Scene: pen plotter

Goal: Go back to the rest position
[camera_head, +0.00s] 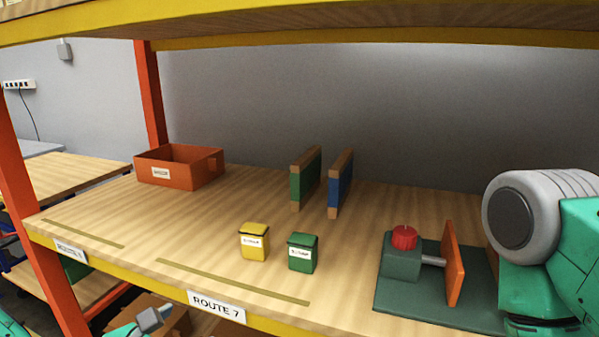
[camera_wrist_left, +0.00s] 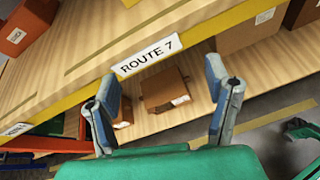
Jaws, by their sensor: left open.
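My left gripper (camera_wrist_left: 160,85) is open in the left wrist view, with its two grey-blue fingers spread and nothing between them. It is in front of the shelf's yellow front edge, near the ROUTE 7 label (camera_wrist_left: 146,56). In the head view part of the left gripper (camera_head: 148,319) shows at the bottom left, below the shelf edge and apart from the things on the shelf. My right arm fills the right side of the head view; its gripper is not in view.
The shelf board (camera_head: 130,220) carries an orange bin (camera_head: 178,175), a yellow box (camera_head: 254,243), a green box (camera_head: 302,254), two upright dividers (camera_head: 340,185) and a green fixture (camera_head: 402,262) with a red knob. Cardboard boxes (camera_wrist_left: 165,90) are on the level below.

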